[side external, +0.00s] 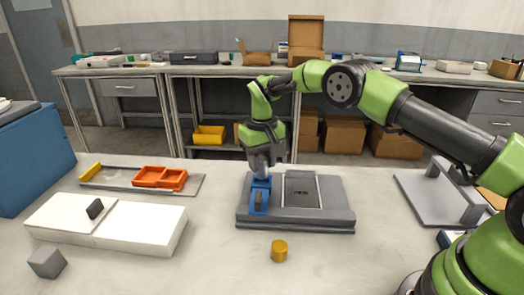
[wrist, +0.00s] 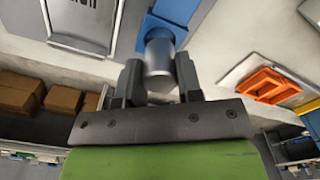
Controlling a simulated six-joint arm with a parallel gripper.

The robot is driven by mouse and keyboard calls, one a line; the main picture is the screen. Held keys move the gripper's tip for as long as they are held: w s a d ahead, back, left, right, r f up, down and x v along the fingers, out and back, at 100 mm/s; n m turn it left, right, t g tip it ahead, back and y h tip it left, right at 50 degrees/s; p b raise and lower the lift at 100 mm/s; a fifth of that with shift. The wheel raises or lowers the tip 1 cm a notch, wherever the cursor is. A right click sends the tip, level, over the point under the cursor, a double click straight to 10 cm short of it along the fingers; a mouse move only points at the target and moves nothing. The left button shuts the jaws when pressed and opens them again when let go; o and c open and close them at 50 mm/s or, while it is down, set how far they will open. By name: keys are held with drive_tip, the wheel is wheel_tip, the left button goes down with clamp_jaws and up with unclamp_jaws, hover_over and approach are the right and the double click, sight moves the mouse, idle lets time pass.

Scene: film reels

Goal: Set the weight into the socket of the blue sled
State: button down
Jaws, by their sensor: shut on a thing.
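The weight is a silver-grey metal cylinder (wrist: 160,57), held between the two fingers of my gripper (wrist: 157,80) in the wrist view. In the side view my gripper (side external: 263,166) points down at the far end of the blue sled (side external: 260,188). The weight's lower end is over or at the sled there; I cannot tell whether it is in the socket, which is hidden. The blue sled (wrist: 172,14) also shows just beyond the weight in the wrist view. It lies at the left of a grey base (side external: 335,215), with a dark upright piece near its front.
A grey framed panel (side external: 301,190) lies right of the sled. A yellow cylinder (side external: 279,251) stands in front of the base. At left are a white box (side external: 150,225), a grey cube (side external: 47,262) and a tray (side external: 196,184) with an orange container (side external: 160,178). Table between is clear.

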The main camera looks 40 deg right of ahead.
sight(262, 159)
drive_tip(key=shift+f, duration=0.75)
drive_tip(key=shift+f, duration=0.55)
idle(0.8)
drive_tip(key=c, duration=1.1)
unclamp_jaws()
drive_tip(key=shift+o, duration=0.2)
drive_tip(key=shift+r, duration=5.5)
drive_tip(key=shift+r, duration=0.1)
